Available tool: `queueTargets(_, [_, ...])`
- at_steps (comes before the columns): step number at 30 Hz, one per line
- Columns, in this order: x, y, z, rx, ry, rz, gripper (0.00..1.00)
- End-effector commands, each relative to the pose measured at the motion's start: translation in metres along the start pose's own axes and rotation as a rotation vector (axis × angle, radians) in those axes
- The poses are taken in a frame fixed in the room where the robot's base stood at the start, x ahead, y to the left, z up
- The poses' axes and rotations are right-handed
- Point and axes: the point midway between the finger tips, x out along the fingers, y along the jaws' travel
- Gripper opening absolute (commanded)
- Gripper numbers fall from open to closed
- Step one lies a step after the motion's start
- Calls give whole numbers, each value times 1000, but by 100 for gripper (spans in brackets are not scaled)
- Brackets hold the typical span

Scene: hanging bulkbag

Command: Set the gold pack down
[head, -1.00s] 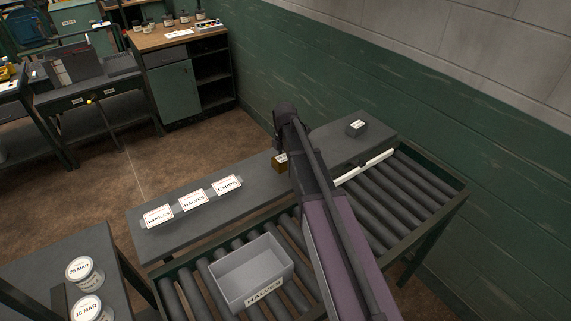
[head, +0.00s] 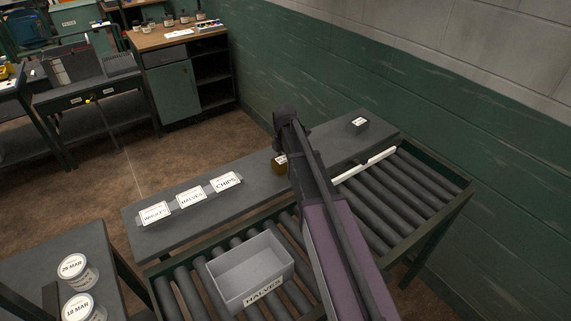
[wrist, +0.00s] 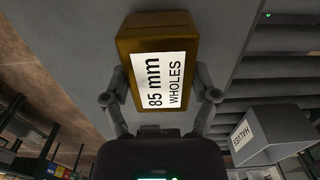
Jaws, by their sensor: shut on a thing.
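The gold pack (wrist: 156,35) fills the upper middle of the wrist view, with a white label reading "85 mm WHOLES". My gripper (wrist: 165,88) is shut on it, one finger on each side. In the head view the gold pack (head: 279,164) shows just left of my arm, at the grey shelf (head: 240,190) beside the roller conveyor. My arm hides much of it and the gripper there. I cannot tell whether the pack touches the shelf.
A grey bin labelled HALVES (head: 250,270) stands on the rollers. Cards reading WHOLES (head: 154,213), HALVES (head: 191,196) and CHIPS (head: 225,182) stand on the shelf. A small dark box (head: 357,125) sits at its far end. A white bar (head: 364,166) crosses the rollers.

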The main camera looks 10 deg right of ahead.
Motion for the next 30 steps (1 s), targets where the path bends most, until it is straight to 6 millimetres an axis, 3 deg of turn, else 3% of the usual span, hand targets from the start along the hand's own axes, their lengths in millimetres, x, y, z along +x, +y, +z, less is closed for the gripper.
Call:
queueTargets(15, [5,0,0,0,0,0,24])
queueTargets(16, [4,0,0,0,0,0,82])
queueTargets(18, [4,0,0,0,0,0,100])
queueTargets(30, [4,0,0,0,0,0,100])
